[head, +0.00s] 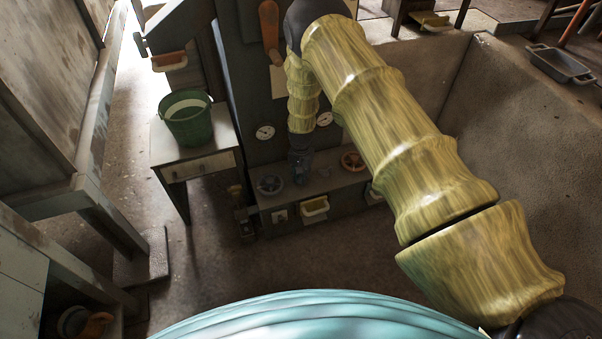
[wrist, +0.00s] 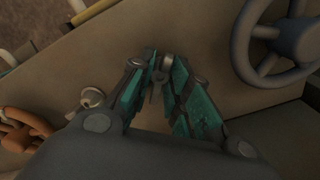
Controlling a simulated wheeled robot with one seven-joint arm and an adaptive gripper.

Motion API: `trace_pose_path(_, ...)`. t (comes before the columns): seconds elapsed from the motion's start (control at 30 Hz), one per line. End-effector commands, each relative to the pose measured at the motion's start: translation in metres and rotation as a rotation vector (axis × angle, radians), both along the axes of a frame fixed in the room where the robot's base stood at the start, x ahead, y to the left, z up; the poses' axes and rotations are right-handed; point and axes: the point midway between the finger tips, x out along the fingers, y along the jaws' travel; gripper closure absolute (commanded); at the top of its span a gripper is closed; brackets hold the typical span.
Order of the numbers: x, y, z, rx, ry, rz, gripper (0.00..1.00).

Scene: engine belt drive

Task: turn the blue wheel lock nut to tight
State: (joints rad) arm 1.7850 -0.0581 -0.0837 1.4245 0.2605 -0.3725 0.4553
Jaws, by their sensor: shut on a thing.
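The blue wheel (head: 270,185), dull blue-grey with spokes, is mounted on the low bench, left of my gripper (head: 301,173) in the head view. In the wrist view the blue wheel (wrist: 283,42) is at the upper right, apart from the fingers. My gripper (wrist: 163,72) has its teal-padded fingers drawn together at the tips around a small grey metal piece, the lock nut (wrist: 166,62), beside that wheel. The fingers partly cover the nut, so its turn position cannot be read. In the head view the nut is hidden by my gripper.
An orange-brown wheel (head: 352,160) is right of my gripper, and it shows at the left in the wrist view (wrist: 22,130). A pale knob (wrist: 92,97) is near the fingers. A green bucket (head: 187,120) stands on a side table (head: 190,152). Floor in front is clear.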

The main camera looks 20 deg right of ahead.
Motion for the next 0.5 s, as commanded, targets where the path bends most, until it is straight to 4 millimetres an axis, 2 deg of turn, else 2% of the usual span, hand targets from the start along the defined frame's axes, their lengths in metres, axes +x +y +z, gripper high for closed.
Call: trace_pose_path(0.5,-0.0002,0.0010,0.0007,-0.001,0.001,-0.484,1.00)
